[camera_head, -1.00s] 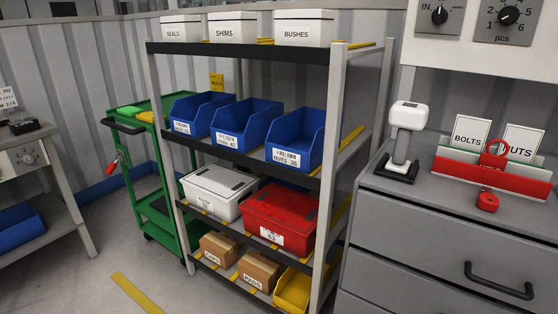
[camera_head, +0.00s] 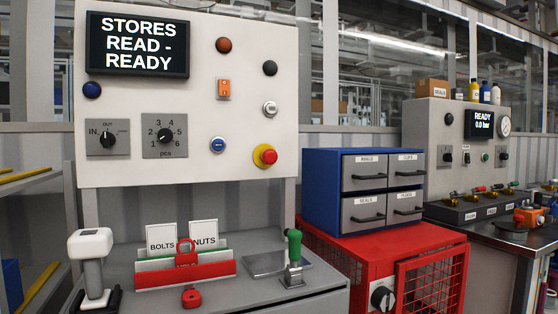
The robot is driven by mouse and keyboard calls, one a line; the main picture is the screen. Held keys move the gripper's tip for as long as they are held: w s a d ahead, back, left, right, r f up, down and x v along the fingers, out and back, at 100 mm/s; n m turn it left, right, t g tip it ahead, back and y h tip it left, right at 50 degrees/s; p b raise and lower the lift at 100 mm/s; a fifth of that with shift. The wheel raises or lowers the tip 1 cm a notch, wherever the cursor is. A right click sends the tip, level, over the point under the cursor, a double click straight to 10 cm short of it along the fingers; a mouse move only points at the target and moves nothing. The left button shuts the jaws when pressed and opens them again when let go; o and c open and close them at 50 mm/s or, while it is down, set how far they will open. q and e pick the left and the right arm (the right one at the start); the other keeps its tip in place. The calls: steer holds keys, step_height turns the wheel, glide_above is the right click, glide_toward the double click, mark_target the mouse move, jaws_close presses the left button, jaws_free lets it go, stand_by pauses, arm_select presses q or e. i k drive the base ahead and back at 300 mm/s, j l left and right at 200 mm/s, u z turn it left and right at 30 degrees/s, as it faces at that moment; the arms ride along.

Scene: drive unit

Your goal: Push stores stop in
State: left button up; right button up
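The stores panel (camera_head: 210,130) is a pale upright board above a grey cabinet. Its stop is a red mushroom button on a yellow collar (camera_head: 265,156) at the lower right of the panel; whether it is in or out I cannot tell. The panel's screen (camera_head: 138,46) reads "STORES READ - READY". Neither of my grippers shows in the head view.
On the grey cabinet stand a white scanner (camera_head: 91,262), a red card holder (camera_head: 185,274) and a green-handled lever (camera_head: 293,256). A blue drawer unit (camera_head: 334,185) sits on a red cage cabinet (camera_head: 372,239) to the right. A second panel (camera_head: 424,130) reads "READY 0.0 bar".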

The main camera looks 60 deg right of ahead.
mark_target(270, 156)
steer(key=z, duration=1.95)
